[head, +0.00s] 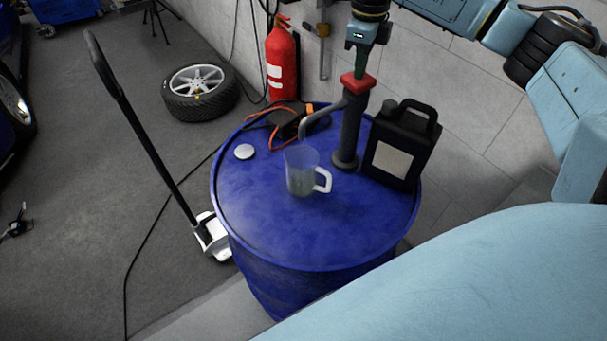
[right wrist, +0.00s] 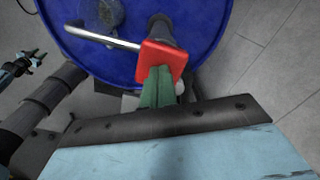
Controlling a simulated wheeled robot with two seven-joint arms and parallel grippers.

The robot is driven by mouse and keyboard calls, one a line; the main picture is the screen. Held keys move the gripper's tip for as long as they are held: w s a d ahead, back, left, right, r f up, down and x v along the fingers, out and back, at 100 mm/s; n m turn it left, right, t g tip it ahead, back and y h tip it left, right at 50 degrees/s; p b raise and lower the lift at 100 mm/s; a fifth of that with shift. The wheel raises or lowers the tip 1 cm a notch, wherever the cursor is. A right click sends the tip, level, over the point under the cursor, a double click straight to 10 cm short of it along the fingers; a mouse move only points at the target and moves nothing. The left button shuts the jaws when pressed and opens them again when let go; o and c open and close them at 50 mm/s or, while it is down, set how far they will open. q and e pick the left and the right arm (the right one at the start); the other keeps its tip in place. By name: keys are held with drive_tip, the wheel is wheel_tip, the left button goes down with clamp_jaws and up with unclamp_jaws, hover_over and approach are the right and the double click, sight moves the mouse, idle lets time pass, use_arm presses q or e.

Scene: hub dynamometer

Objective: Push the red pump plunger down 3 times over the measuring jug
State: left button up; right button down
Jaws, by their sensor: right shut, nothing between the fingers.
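The red pump plunger (head: 357,83) tops the dark pump column on the blue drum (head: 300,235). It also shows in the right wrist view (right wrist: 163,62). My right gripper (head: 356,72) comes down from above, shut and empty. Its green fingertips are at the plunger's top; I cannot tell whether they touch. The clear measuring jug (head: 301,172) with a white handle stands upright on the drum, below the end of the grey spout (head: 318,117). Its contents are unclear. A small dark two-pronged shape at the wrist view's left edge looks like my left gripper (right wrist: 32,62).
A black canister (head: 400,145) stands right of the pump on the drum. A dark device with an orange cable (head: 285,122) and a pale round cap (head: 244,152) lie on the drum's far left. A red extinguisher (head: 281,62) stands behind. The drum's front is clear.

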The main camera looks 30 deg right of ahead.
drive_tip(key=shift+f, duration=0.4)
drive_tip(key=shift+r, duration=0.1)
idle(0.3)
drive_tip(key=shift+r+p, duration=2.75)
drive_tip(key=shift+r, duration=0.85)
drive_tip(key=shift+f, duration=0.2)
